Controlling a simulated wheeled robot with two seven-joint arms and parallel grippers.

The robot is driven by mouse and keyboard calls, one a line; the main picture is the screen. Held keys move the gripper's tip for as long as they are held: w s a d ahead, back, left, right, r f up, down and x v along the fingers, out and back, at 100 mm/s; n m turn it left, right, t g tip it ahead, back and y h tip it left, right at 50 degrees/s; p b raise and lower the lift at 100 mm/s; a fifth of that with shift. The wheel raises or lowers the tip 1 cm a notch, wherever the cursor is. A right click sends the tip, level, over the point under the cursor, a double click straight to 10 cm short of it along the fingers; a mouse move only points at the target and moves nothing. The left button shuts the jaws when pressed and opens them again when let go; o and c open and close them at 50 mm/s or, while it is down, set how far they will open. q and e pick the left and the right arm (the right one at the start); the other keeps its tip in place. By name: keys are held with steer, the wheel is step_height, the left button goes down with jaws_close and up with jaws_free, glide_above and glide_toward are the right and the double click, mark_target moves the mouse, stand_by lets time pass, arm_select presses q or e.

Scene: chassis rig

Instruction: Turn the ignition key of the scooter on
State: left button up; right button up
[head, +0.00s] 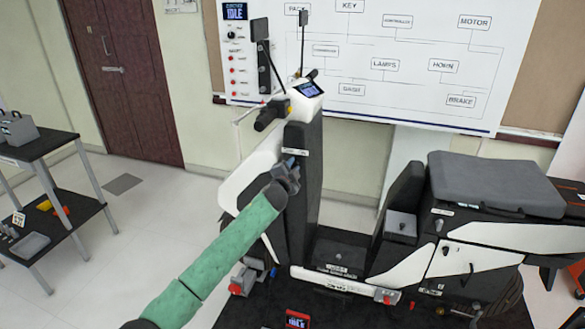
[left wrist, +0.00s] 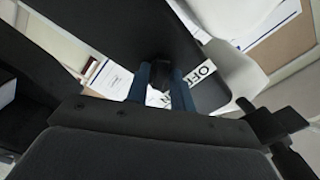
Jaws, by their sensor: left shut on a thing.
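The scooter, white and black, stands in the middle of the head view, its black front column (head: 303,205) facing the seat. My left gripper (head: 289,168) is at this column, just below a small white label (head: 295,152). In the left wrist view my left gripper's two blue fingers (left wrist: 161,85) are shut on a small dark piece, which looks like the ignition key (left wrist: 160,71). The key is hidden by the gripper in the head view. My right gripper is not in view.
The handlebar with a small display (head: 308,89) is above my left gripper. A wiring board (head: 400,60) hangs behind. A two-level black table (head: 40,145) stands at the left, with open floor between.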

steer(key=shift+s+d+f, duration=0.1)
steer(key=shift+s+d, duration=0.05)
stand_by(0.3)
